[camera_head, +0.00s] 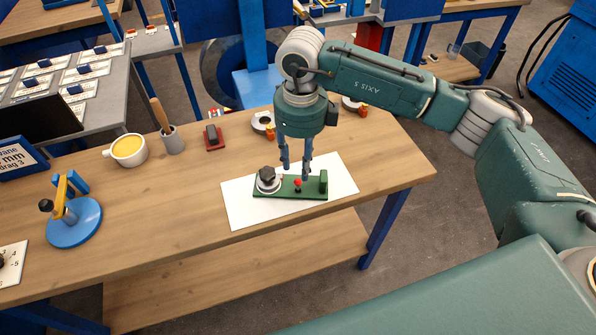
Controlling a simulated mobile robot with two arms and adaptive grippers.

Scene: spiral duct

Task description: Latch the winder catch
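The winder (311,194) is a small green base lying on a white sheet on the wooden bench. A dark knob on a light round disc (268,180) sits at its left end, and a green upright block (323,181) stands at its right end. A small red-topped piece (298,182) stands between them; I cannot tell for sure which part is the catch. My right gripper (296,174) points down over the winder from behind. Its two blue fingers are apart, with nothing seen held, and their tips are close to the red-topped piece. Contact cannot be told. My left gripper is out of view.
The white sheet (245,212) has bare room around the winder. A cup of yellow stuff (128,150), a grey pot with a wooden-handled tool (172,143), a red block (214,141) and a blue round stand (75,222) are to the left. The front bench is clear.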

